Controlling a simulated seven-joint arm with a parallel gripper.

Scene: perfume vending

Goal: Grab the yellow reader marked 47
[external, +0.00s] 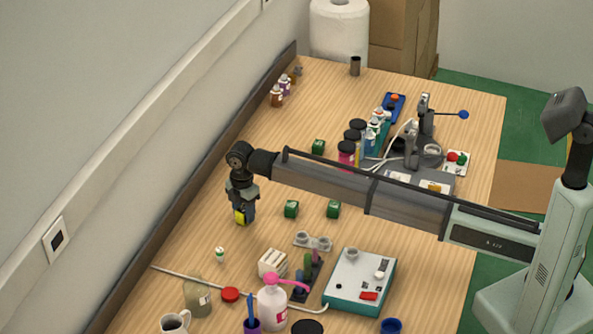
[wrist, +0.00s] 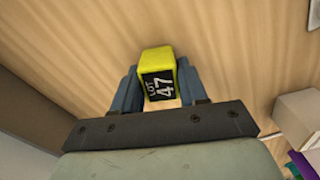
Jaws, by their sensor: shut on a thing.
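The yellow reader (wrist: 158,56) has a black label reading "LOT 47" in the wrist view. My gripper (wrist: 159,88) is shut on it, with one blue-grey finger on each side. In the external view the yellow reader (external: 240,216) shows at the lower end of my gripper (external: 242,212), on the left part of the wooden table. I cannot tell whether the reader touches the table or hangs just above it.
A dark ledge (external: 190,187) runs along the wall at left.

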